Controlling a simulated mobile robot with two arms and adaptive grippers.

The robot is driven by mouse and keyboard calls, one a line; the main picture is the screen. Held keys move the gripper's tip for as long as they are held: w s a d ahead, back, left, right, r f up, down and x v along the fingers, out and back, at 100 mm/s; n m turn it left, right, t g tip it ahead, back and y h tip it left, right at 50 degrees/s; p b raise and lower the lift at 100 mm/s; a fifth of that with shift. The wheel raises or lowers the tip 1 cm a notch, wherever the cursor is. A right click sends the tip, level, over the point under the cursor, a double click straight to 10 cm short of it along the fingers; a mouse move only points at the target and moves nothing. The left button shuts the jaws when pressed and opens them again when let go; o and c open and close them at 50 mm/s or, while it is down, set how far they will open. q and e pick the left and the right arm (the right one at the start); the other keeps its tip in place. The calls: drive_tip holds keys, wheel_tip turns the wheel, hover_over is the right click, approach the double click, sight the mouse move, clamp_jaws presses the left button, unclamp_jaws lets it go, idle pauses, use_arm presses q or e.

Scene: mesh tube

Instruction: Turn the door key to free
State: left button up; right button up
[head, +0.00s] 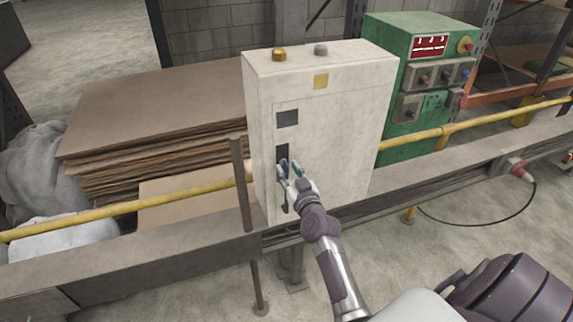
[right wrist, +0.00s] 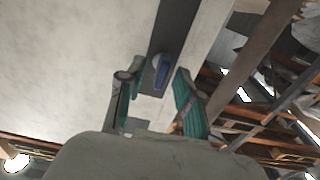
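A pale box-shaped cabinet (head: 345,130) with a door panel stands in the middle of the head view. A dark upright plate (head: 282,151) runs near the left edge of its door. My right gripper (head: 291,168) is at this plate and covers its middle. In the right wrist view, a small blue key (right wrist: 161,72) sticks out from the dark plate. The two green-padded fingers stand open, one on each side of the key, with a visible gap to each. Whether the key's tip is deep between the pads is hard to tell. My left gripper is not in view.
A yellow rail (head: 110,208) runs past the cabinet on both sides. A thin brown post (head: 241,185) stands close to its left. Stacked brown sheets (head: 160,110) lie at left, and a green control box (head: 420,75) stands behind right. The floor in front is mostly clear.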

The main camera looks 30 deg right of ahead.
drive_tip(key=shift+x, duration=0.9)
clamp_jaws()
